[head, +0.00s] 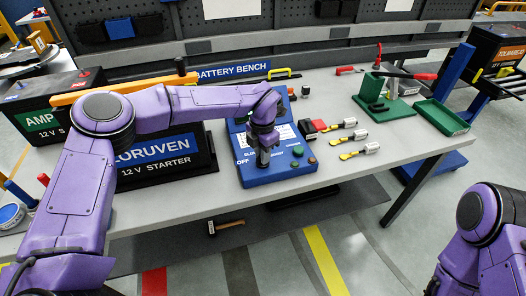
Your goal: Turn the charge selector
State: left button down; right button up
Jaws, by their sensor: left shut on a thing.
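A blue charger box (280,174) sits near the front edge of the grey bench, with a white label panel and a green and a reddish button on its top. The word OFF shows at its left. My left gripper (263,160) points down onto the box's top, just left of the buttons. It is shut on the charge selector, which is mostly hidden by the fingers, so its setting cannot be read. My right arm is at the lower right edge, and its gripper is out of the picture.
Yellow-handled tools (352,136) lie to the right, with a green stand (385,107) and green tray (441,117) beyond. An AMP battery (40,118) is at the far left.

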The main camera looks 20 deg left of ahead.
pick_arm(q)
jog(key=shift+w+r, duration=0.2)
jog(key=shift+r, duration=0.05)
jog(key=c, duration=1.1)
grip_release()
jog(key=shift+f, duration=0.15)
notch_tip(320, 180, up, 11)
jog(key=shift+f+b, duration=0.2)
jog(key=shift+b, duration=0.75)
jog(key=shift+r, duration=0.1)
